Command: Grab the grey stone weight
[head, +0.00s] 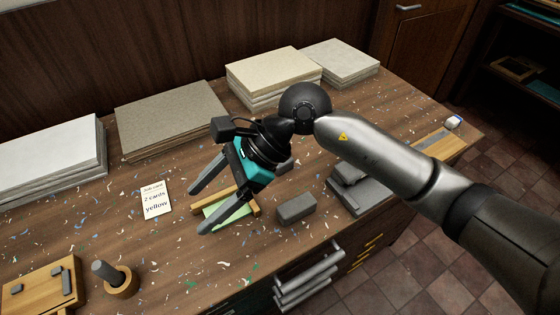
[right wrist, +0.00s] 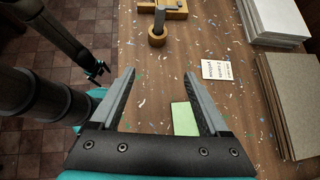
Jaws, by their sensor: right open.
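A grey block that looks like the stone weight (head: 297,208) lies on the wooden bench in the head view, near the front edge. My right gripper (head: 198,210) is open and empty, above the bench to the left of the block, with its fingers pointing left. The block does not show in the right wrist view, where the open fingers (right wrist: 160,100) point towards a wooden ring. Another small grey piece (head: 286,165) is partly hidden behind my right gripper. My left gripper (right wrist: 100,72) shows small and dark in the right wrist view; its jaws are unclear.
A pale green card (head: 228,211) lies by wooden strips below my gripper. A job card (head: 156,199) lies to its left. A wooden ring (head: 121,283) holds a grey cylinder. Board stacks (head: 172,118) line the back. A dark grey stepped piece (head: 357,190) sits beneath my right arm.

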